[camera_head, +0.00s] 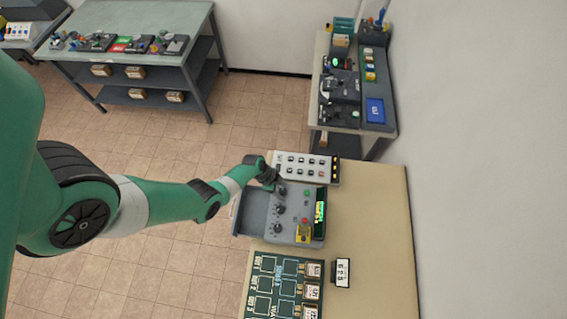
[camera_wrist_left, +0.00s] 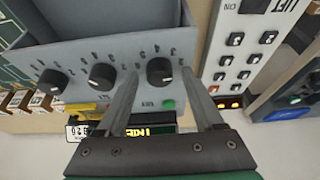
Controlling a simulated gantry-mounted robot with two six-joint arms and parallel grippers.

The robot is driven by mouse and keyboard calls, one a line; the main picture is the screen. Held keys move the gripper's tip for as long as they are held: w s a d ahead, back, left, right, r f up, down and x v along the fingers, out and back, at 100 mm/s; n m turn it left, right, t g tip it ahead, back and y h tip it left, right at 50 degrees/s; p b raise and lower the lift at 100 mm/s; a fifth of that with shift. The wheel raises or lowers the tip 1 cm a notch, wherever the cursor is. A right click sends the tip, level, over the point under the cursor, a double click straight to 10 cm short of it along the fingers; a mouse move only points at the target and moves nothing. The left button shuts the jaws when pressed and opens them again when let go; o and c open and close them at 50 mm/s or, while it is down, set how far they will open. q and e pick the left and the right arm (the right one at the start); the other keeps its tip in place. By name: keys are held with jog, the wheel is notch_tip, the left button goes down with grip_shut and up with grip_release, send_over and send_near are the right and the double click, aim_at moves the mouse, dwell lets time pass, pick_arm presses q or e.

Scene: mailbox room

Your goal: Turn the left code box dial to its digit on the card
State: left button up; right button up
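The grey code box (camera_head: 297,215) stands on the beige table with three black dials in a row. My left gripper (camera_head: 270,182) is at the dial (camera_head: 281,190) nearest the button panel. In the left wrist view the open fingers (camera_wrist_left: 160,85) straddle this dial (camera_wrist_left: 160,70), with a gap showing on each side. The middle dial (camera_wrist_left: 102,75) and the end dial (camera_wrist_left: 53,81) stand free beside it. A small card (camera_head: 342,272) with digits stands on the table; its digits are too small to read surely. My right gripper is not in view.
A white button panel (camera_head: 306,167) stands close beyond the box. A green board (camera_head: 284,287) lies on the near side. The table (camera_head: 375,215) is bare at the right. A side table (camera_head: 360,115) and a workbench (camera_head: 130,50) stand farther off.

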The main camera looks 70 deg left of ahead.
pick_arm(q)
grip_shut()
